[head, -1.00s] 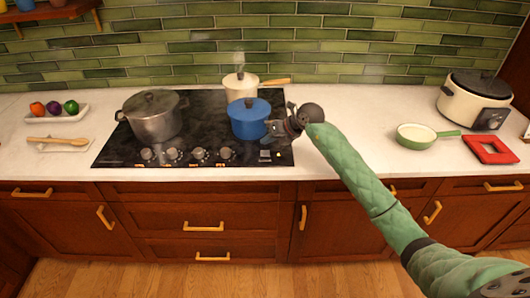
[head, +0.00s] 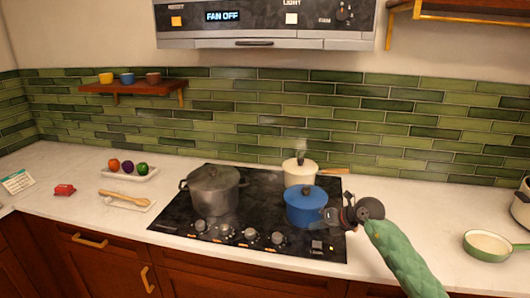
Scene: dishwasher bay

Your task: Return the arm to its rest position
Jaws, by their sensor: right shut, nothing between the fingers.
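My right arm, in a green quilted sleeve, comes in from the lower right in the head view. Its gripper (head: 333,216) is shut and empty, at the right side of the blue pot (head: 305,209) over the cooktop's right part. I cannot tell whether the fingertips touch the pot. The blue pot has its lid on. My left gripper is not in view.
The black cooktop (head: 265,214) also bears a grey lidded pot (head: 213,190) and a steaming cream pan (head: 299,172). A green pan (head: 487,246) stands at right. A range hood (head: 265,25) reading "FAN OFF" hangs above. The counter left of the cooktop holds small trays.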

